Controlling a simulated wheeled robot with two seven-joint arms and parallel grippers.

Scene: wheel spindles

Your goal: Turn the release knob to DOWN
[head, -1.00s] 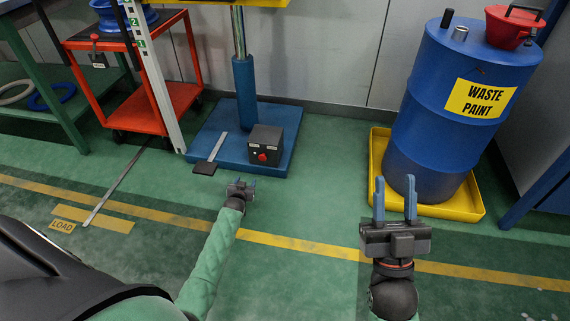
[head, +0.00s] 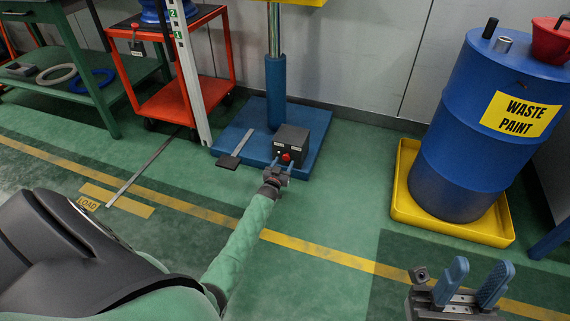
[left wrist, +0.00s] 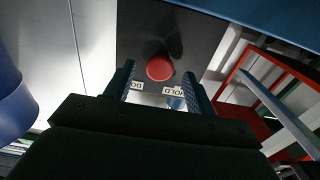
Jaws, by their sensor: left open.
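The release knob (head: 286,157) is a red round knob on the front of a dark grey control box (head: 293,139), which stands on the blue lift base. My left gripper (head: 281,166) is open right in front of the knob. In the left wrist view the red knob (left wrist: 159,68) sits between and just beyond the spread fingers; I cannot tell whether they touch it. A HOLD label (left wrist: 180,91) and a partly hidden label starting "DO" (left wrist: 137,85) show beside it. The knob's pointer direction is unclear. My right gripper (head: 480,270) is open and empty at lower right.
The blue base plate (head: 229,143) carries a post and a grey pedal (head: 228,161). An orange cart (head: 175,100) and a green table (head: 92,90) stand left. A blue waste paint drum (head: 480,130) stands in a yellow tray (head: 405,205) at right. The floor between is clear.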

